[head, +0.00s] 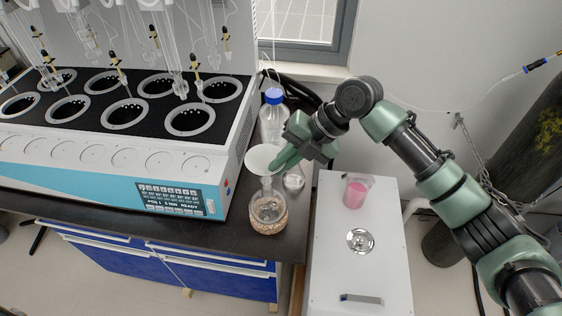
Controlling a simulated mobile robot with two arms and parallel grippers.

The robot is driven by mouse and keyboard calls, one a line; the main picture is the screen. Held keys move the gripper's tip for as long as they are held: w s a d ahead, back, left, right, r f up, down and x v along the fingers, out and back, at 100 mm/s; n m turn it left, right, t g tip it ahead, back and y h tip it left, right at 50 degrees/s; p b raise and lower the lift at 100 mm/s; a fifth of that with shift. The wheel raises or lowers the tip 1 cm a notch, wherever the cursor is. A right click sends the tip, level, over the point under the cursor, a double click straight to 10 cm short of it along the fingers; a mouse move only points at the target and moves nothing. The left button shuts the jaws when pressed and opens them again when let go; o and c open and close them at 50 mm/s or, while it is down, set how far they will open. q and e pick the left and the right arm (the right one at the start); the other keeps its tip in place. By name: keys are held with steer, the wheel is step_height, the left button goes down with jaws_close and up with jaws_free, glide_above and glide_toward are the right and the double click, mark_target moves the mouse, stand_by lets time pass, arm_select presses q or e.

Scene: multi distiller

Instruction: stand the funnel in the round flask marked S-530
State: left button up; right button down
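The white funnel (262,157) is upright, with its wide mouth up. My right gripper (282,161) reaches in from the right, and its fingers are at the funnel's right rim, seemingly shut on it. The round glass flask (267,208) stands near the bench's front edge, directly below the funnel in this view. The funnel's lower end overlaps the flask's neck, and I cannot tell whether the stem is inside. No marking is readable on the flask. My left gripper is not in view.
A clear bottle with a blue cap (273,96) stands behind the funnel. A small glass vessel (293,180) is to the right. The large distiller (110,165) fills the left. A white box (378,270) with a pink beaker (356,190) stands at right.

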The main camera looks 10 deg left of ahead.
steer(key=shift+f+b, duration=0.75)
steer(key=shift+f, duration=0.4)
steer(key=c, duration=1.5)
jaws_free()
steer(key=shift+c, duration=0.2)
steer(key=b+v, duration=0.2)
steer(key=v, duration=0.5)
steer(key=shift+d+r, duration=0.2)
steer(key=shift+r, duration=0.15)
